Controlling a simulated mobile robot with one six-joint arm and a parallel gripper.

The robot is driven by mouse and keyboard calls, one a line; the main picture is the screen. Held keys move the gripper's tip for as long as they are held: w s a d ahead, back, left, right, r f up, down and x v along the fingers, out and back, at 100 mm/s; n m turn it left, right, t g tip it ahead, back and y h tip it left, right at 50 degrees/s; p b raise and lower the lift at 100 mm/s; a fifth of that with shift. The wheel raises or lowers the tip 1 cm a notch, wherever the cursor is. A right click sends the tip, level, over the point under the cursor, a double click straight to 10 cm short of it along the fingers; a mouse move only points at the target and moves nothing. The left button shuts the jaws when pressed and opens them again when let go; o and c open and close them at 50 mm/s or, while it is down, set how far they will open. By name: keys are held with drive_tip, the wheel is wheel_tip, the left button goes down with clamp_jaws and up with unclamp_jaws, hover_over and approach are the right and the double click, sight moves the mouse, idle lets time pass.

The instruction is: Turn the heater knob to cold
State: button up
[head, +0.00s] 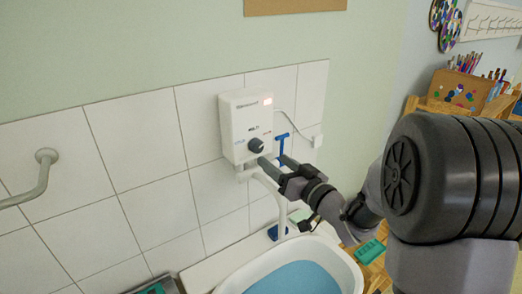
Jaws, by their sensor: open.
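The white heater box (240,112) is fixed to the tiled wall, with a small reddish light at its upper right. Its dark round knob (256,145) is on the lower front. Small blue and dark markings are printed around the knob, too small to read here. My gripper (270,163) is open just below and to the right of the knob, its fingers pointing up-left towards the heater. I cannot tell whether a finger touches the knob. The knob's pointer direction is too small to tell.
A blue tap lever (282,138) is close beside my gripper. A white basin (232,284) with blue water (295,278) is below. A grab rail (42,175) is at left. A wooden box of brushes (460,90) stands on a shelf at right.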

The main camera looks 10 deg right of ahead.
sight(259, 149)
drive_tip(key=x, duration=0.7)
clamp_jaws()
